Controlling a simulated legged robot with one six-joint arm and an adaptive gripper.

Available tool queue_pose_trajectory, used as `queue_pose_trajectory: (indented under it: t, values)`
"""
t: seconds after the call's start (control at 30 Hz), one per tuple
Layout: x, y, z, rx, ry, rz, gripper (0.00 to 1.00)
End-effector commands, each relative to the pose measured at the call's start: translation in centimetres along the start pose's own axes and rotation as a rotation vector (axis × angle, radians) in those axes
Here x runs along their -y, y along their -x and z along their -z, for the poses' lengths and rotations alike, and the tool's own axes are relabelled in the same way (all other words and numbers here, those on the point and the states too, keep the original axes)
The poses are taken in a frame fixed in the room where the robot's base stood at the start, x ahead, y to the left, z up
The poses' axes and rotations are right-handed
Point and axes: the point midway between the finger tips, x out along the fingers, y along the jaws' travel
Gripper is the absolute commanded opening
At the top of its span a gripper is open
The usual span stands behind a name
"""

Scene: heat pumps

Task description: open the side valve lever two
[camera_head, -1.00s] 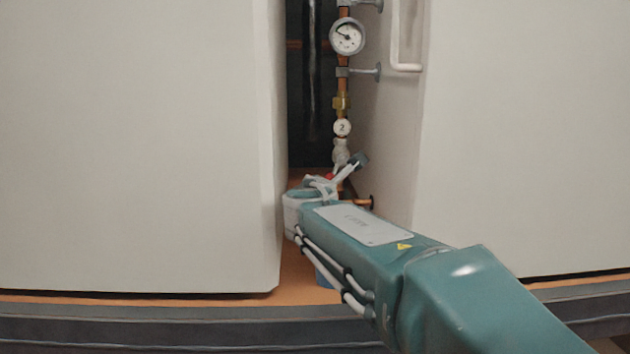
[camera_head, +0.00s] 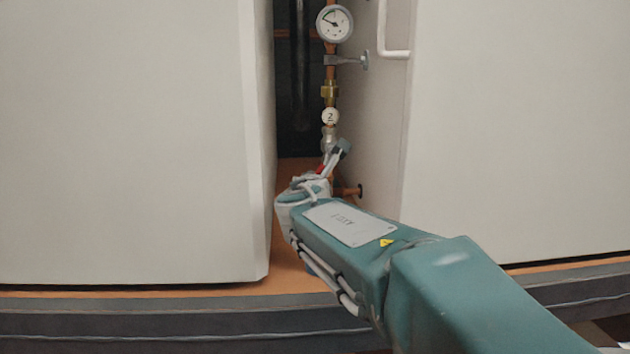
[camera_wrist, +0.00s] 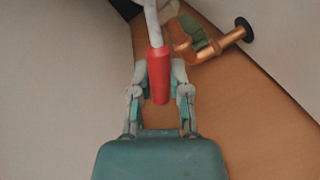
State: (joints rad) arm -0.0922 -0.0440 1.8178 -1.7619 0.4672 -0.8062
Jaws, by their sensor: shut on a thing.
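The red lever (camera_wrist: 158,75) of the side valve lies between the two fingers of my gripper (camera_wrist: 159,88) in the wrist view, and the fingers are shut on it. Its far end joins a white stem (camera_wrist: 153,22). In the head view a small red part of the lever (camera_head: 321,168) shows just beyond my arm, below the grey valve body (camera_head: 329,139). A round white tag marked 2 (camera_head: 330,116) sits above the valve. My gripper's fingertips are mostly hidden by my arm and wrist in the head view.
A pressure gauge (camera_head: 334,23) and a brass fitting (camera_head: 330,90) sit on the vertical pipe above. Large white cabinets (camera_head: 130,150) (camera_head: 520,140) stand on both sides, leaving a narrow gap. A copper pipe (camera_wrist: 225,42) enters the right wall near the gripper. The orange floor (camera_wrist: 235,105) is clear.

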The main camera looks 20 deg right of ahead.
Motion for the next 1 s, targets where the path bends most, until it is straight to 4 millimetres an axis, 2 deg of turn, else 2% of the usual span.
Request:
queue_pose_trajectory:
  t: [0.03, 0.07, 0.1, 0.13, 0.57, 0.67, 1.0]
  values:
    - [0.0, 0.0, 0.0, -0.001, 0.000, 0.000, 0.00]
    - [0.0, 0.0, 0.0, -0.001, 0.000, 0.000, 0.36]
    - [0.0, 0.0, 0.0, -0.001, 0.000, 0.000, 0.54]
    - [0.0, 0.0, 0.0, -0.001, -0.001, 0.000, 0.58]
    - [-0.1, 0.5, -0.1, 0.001, -0.002, -0.002, 0.58]
    - [-0.1, 1.7, 0.0, 0.000, -0.003, -0.003, 0.58]
    - [-0.2, 8.4, 0.1, 0.000, -0.002, -0.005, 0.58]
